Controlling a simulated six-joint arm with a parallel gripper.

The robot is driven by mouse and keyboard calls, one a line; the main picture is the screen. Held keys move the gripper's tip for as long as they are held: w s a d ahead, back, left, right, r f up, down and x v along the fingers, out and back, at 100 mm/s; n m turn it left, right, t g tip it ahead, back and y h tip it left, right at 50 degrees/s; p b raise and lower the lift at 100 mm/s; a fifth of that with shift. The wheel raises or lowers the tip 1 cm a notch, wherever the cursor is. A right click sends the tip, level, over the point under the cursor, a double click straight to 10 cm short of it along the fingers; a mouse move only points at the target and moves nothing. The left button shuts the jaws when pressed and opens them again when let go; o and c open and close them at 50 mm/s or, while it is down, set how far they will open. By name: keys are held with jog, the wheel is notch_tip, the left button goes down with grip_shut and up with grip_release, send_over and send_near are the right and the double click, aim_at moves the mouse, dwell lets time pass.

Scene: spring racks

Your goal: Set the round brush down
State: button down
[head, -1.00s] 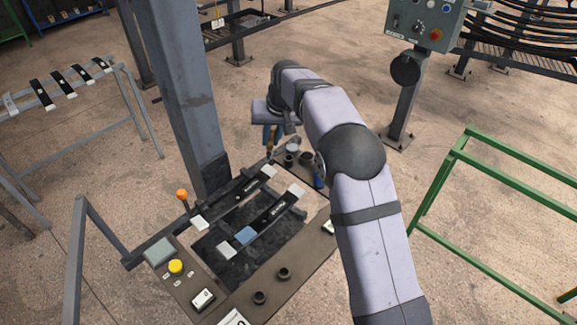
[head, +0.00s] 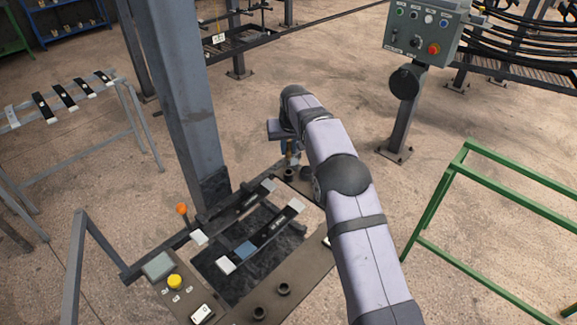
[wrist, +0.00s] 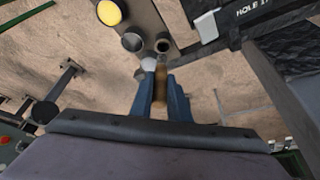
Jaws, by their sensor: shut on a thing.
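The round brush shows as a brown handle (wrist: 160,88) between the blue fingers of my gripper (wrist: 163,98) in the wrist view. A pale round end (wrist: 149,64) shows by the fingertips; I cannot tell whether it belongs to the brush. In the head view my gripper (head: 289,152) is at the far end of the fixture, with the brown handle pointing down. Two dark round holders (wrist: 132,42) (wrist: 163,46) lie just beyond the fingertips in the wrist view. In the head view one holder (head: 289,174) is right under the gripper. Contact with it is unclear.
A grey post (head: 175,110) stands left of my arm. A green rail frame (head: 500,170) and control box (head: 425,30) are to the right.

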aim_at(289, 160)
jog(key=shift+f+p, duration=1.05)
jog(key=shift+f, duration=2.2)
jog(key=shift+f, duration=0.15)
jog(key=c, duration=1.7)
grip_release()
jog(key=shift+r, duration=0.25)
jog(key=b+v, duration=0.4)
jog(key=v, duration=0.8)
